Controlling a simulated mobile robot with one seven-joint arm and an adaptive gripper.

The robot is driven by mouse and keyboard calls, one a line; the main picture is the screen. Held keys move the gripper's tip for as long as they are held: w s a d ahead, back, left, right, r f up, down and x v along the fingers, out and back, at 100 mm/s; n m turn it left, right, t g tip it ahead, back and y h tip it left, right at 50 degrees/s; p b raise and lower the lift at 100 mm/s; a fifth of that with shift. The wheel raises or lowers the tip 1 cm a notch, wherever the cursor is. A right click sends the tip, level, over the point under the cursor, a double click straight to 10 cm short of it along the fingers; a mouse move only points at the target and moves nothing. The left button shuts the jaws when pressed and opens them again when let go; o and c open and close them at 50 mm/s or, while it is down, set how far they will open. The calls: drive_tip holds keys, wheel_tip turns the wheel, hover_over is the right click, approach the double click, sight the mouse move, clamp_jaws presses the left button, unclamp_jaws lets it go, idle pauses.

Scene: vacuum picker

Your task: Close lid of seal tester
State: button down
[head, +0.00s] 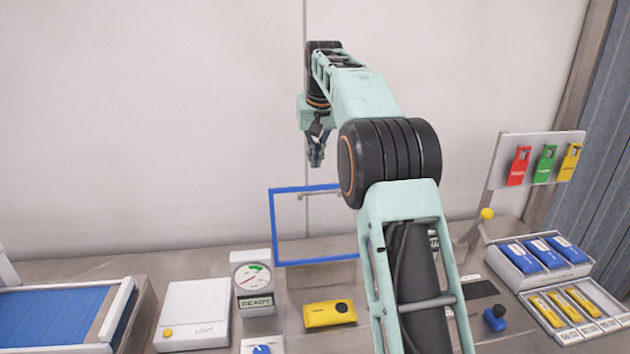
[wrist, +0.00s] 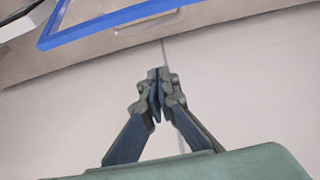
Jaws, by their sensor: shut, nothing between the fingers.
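The seal tester's lid (head: 272,226) is a blue-edged frame standing raised and upright at the back of the bench in the head view, its right side hidden by my arm. A bar shows near its top edge. The lid's blue edge (wrist: 110,25) also crosses the top left of the wrist view. My gripper (head: 315,164) is in the air above the lid, close to the back wall. In the wrist view my gripper (wrist: 156,72) has its fingertips together, with nothing between them, apart from the lid.
A gauge box (head: 254,282) marked READY stands left of the lid, and a yellow pack (head: 329,314) lies in front. A white scale (head: 193,312) and a blue conveyor (head: 50,318) are further left. Trays of blue and yellow items (head: 540,257) and hanging tags (head: 518,166) are right.

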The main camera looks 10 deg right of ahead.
wheel_tip(320, 180, down, 6)
drive_tip(key=s, duration=0.1)
drive_tip(key=shift+s, duration=0.4)
drive_tip(key=shift+s+b, duration=0.1)
drive_tip(key=shift+b, duration=0.5)
